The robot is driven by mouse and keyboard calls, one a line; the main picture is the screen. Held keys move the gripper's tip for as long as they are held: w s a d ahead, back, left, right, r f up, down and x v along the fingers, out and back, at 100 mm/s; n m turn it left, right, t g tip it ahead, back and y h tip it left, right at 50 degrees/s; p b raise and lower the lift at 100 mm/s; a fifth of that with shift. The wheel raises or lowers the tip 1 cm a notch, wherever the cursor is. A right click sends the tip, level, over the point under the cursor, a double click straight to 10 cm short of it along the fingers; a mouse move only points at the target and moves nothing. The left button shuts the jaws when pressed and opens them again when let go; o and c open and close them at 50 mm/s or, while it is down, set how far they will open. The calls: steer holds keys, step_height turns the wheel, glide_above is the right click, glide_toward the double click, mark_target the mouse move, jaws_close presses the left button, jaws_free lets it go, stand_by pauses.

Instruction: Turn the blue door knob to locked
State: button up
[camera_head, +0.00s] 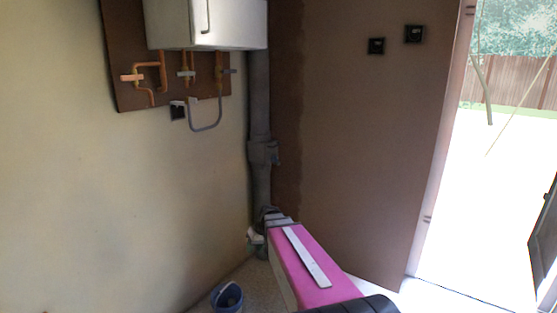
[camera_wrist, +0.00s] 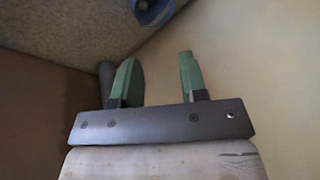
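No blue door knob can be made out in either view. A dark door leaf (camera_head: 543,245) stands open at the right edge of the head view, cut off by the frame; a small dark fitting on its edge is too unclear to name. My gripper (camera_wrist: 159,78) shows in the wrist view with its two green fingers apart and nothing between them. It points down toward the floor and the foot of the wall, far from the door leaf. In the head view it is mostly hidden behind my arm.
A blue bucket (camera_head: 227,297) stands on the floor by the left wall; its edge also shows in the wrist view (camera_wrist: 152,10). A grey pipe (camera_head: 260,110) runs down the corner. A white boiler (camera_head: 225,25) hangs above copper pipes. The bright doorway (camera_head: 480,200) is clear.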

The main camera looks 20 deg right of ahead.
steer(key=w+d+r+n+t+y, duration=0.1)
steer(key=w+d, duration=0.1)
steer(key=w, duration=0.4)
steer(key=w+d+r+t+y, duration=0.1)
steer(key=w+d+y, duration=0.1)
steer(key=w, duration=0.4)
steer(key=n+t+y, duration=0.4)
steer(key=n+t, duration=0.1)
steer(key=t, duration=0.6)
glide_toward(275, 159)
steer(key=r+x, duration=0.1)
steer(key=x, duration=0.6)
steer(key=shift+w, duration=0.5)
steer(key=shift+r, duration=0.1)
jaws_close()
